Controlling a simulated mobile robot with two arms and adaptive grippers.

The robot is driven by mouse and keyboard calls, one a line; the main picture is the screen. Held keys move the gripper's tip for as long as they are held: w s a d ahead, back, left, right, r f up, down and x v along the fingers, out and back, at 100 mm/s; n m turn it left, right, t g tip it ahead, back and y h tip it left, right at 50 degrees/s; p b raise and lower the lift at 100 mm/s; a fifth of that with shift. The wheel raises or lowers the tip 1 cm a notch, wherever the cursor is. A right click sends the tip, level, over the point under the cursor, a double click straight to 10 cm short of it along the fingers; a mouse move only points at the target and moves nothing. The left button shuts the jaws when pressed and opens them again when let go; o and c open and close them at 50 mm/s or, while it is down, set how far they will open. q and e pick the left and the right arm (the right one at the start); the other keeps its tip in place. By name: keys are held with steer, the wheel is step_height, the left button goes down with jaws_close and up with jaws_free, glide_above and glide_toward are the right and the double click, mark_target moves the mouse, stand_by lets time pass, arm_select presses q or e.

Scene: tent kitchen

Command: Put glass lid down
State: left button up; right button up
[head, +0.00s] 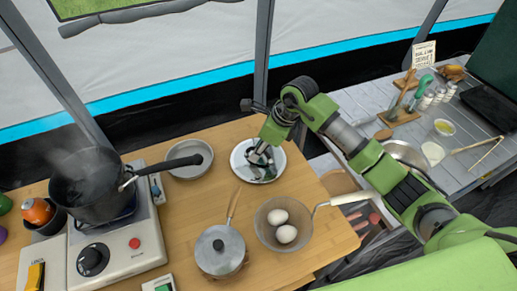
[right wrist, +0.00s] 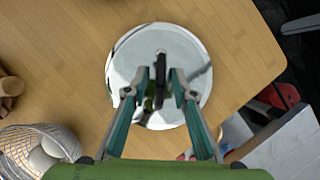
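The round glass lid (head: 273,173) lies flat on the wooden table, near its back right edge. In the right wrist view the lid (right wrist: 125,60) fills the middle, with a dark upright handle at its centre. My right gripper (head: 261,155) is just over the lid. In the wrist view the fingers of this gripper (right wrist: 160,76) stand apart on either side of the handle, with a visible gap, and hold nothing. My left gripper is not in view.
A steaming dark pot (head: 92,200) sits on the stove (head: 120,250) at the left. A grey pan (head: 190,160) is left of the lid. A side counter (head: 360,100) is at right.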

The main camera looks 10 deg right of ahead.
steer(key=shift+r, duration=0.15)
steer(key=b+v, duration=0.1)
steer(key=v, duration=1.1)
